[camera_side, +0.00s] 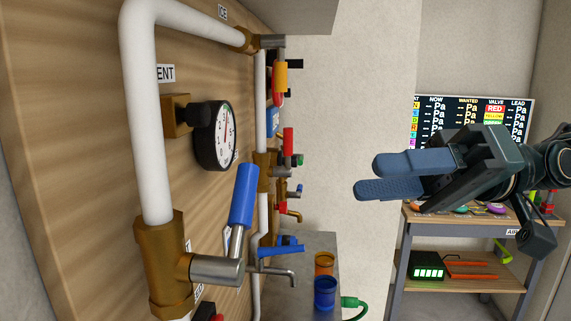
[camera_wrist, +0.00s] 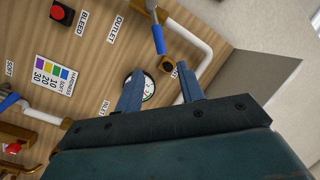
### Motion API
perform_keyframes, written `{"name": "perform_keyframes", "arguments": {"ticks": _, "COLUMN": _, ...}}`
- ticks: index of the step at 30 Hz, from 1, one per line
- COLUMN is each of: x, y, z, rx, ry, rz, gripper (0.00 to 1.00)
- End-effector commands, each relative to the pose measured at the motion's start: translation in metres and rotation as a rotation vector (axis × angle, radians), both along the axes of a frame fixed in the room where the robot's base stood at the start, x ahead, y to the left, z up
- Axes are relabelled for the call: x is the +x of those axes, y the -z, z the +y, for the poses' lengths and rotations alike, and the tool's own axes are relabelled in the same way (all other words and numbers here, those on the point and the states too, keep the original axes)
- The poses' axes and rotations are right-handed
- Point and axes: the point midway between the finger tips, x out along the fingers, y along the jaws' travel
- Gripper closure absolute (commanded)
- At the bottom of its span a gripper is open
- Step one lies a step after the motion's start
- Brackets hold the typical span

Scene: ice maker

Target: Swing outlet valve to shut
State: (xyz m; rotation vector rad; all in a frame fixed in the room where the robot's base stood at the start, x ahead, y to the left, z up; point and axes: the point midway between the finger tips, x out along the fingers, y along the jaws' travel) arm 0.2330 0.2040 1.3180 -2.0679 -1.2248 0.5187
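The outlet valve has a blue lever (camera_side: 243,195) on a grey metal stem, set in a brass fitting at the foot of the white pipe. In the side view the lever points up and slightly right, roughly along the pipe. In the wrist view the blue lever (camera_wrist: 159,40) shows at the top, beside the OUTLET label (camera_wrist: 116,29). My gripper (camera_side: 368,176) is open and empty, well to the right of the lever and apart from the panel. The wrist view shows its two fingers (camera_wrist: 160,68) spread, with the lever beyond them.
A round pressure gauge (camera_side: 215,136) sits on the wooden panel (camera_side: 75,150) near the pipe. More valves with blue, red and orange handles line the panel behind. Blue and orange cups (camera_side: 325,291) stand on a grey surface. Free air lies between my gripper and the panel.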

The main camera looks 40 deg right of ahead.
Motion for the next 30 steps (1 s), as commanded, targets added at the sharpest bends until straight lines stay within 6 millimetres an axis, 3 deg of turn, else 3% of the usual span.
{"name": "perform_keyframes", "arguments": {"ticks": 30, "x": 0.021, "y": 0.0, "z": 0.038, "rx": 0.0, "ry": -0.004, "rz": 0.002, "gripper": 0.62}}
